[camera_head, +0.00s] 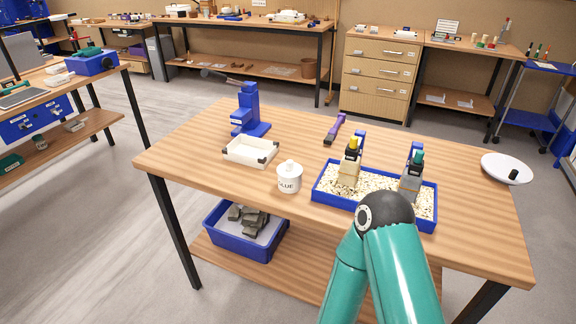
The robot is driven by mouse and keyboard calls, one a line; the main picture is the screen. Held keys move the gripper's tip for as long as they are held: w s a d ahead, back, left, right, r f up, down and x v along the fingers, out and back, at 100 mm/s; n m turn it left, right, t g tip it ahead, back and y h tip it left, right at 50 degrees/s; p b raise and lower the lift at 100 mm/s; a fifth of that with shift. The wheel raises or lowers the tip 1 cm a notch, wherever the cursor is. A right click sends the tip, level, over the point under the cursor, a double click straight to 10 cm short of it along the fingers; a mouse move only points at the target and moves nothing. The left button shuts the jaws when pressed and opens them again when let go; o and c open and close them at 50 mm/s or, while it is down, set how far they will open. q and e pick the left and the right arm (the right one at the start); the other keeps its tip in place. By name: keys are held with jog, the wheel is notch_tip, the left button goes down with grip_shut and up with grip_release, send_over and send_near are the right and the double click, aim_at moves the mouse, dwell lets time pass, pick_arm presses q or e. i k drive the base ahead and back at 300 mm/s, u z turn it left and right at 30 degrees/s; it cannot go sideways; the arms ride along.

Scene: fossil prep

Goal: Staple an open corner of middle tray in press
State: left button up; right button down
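A white open tray (247,152) with dark pieces at some of its corners lies on the wooden table, left of the middle. A blue press (249,110) with a long dark lever stands just behind it. The tray appears in front of the press; I cannot tell whether its far edge touches the press base. A purple and dark hand tool (335,129), perhaps a stapler, lies farther right on the table. One teal arm of mine rises from the bottom right, its joint in front of the blue sand tray. Neither gripper shows.
A white glue pot (289,178) stands right of the white tray. A blue tray (330,198) of speckled grains holds two upright bottle-like items. A white dish (497,161) lies at the right end. A blue bin (263,251) of grey stones sits on the lower shelf.

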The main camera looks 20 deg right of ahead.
aim_at(245, 149)
jog(key=z, duration=0.05)
jog(key=i, duration=0.95)
